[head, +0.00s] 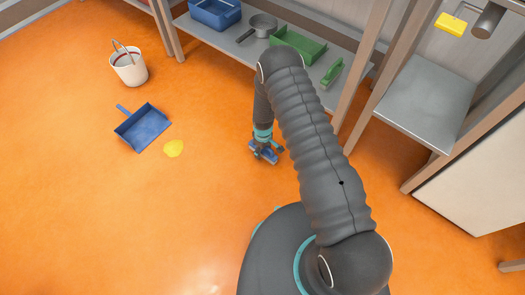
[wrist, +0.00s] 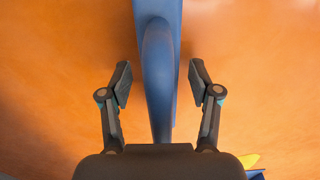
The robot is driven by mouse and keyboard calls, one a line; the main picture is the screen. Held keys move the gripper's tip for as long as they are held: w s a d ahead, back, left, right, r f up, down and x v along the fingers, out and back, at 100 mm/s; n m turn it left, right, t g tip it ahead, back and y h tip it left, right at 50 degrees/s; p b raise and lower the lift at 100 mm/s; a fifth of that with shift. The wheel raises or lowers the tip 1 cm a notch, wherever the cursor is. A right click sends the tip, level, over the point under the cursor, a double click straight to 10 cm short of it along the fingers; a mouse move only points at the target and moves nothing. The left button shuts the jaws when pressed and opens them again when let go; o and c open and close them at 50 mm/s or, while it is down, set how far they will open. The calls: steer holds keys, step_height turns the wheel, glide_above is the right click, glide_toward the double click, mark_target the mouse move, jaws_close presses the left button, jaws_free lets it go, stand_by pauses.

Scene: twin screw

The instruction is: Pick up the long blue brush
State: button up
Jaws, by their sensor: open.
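The long blue brush (wrist: 158,75) runs from the top edge of the wrist view down toward my gripper's palm. Its rounded handle is nearest the palm, and a wider, flatter part lies beyond. My gripper (wrist: 160,84) is open, with one finger on each side of the brush. Gaps show between both fingers and the brush. In the head view my gripper (head: 266,152) is low over the orange floor, in front of the shelf, with a bit of blue at its fingers. The arm hides much of that area, and contact between brush and floor cannot be told.
A blue dustpan (head: 143,128) and a yellow patch (head: 173,148) lie on the floor to the left. A white bucket (head: 129,68) stands farther back. The low shelf (head: 222,39) holds a blue bin (head: 214,13), pan (head: 261,25), green dustpan (head: 299,46) and green brush (head: 332,72).

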jaws_close()
steer(key=shift+r, duration=0.15)
